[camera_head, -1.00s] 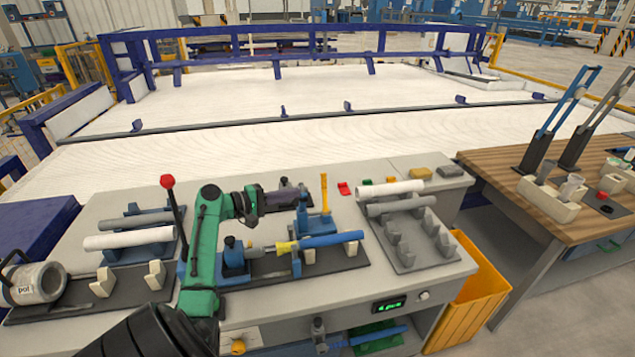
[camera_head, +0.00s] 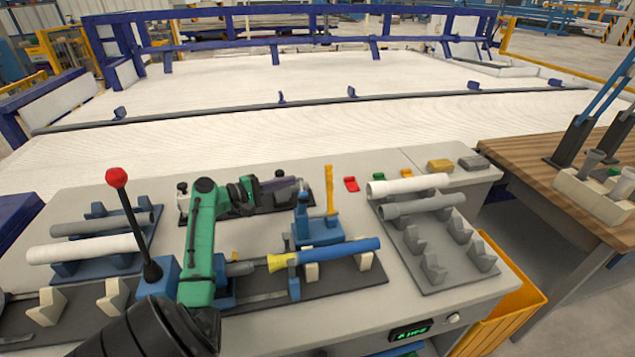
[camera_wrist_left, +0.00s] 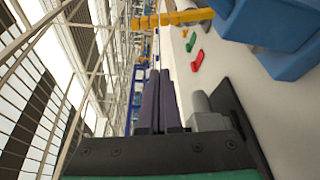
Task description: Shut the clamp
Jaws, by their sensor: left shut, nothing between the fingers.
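The blue clamp (camera_head: 318,232) stands behind the blue pipe (camera_head: 345,250). Its yellow lever (camera_head: 329,190) points upright. In the left wrist view the blue clamp body (camera_wrist_left: 285,45) fills the upper right corner and the yellow lever (camera_wrist_left: 175,18) crosses the top. My left gripper (camera_head: 300,186) is shut and empty, its purple fingers to the left of the lever and apart from it. The fingers also show pressed together in the left wrist view (camera_wrist_left: 160,80). My right gripper is not in view.
A red-knobbed stick (camera_head: 117,178) rises left of my arm. White and grey pipes lie on a left rack (camera_head: 135,262) and a right grey rack (camera_head: 405,245). Small red (camera_head: 351,184) and green (camera_head: 378,177) blocks lie behind the clamp. A yellow bin (camera_head: 520,290) stands beside the bench.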

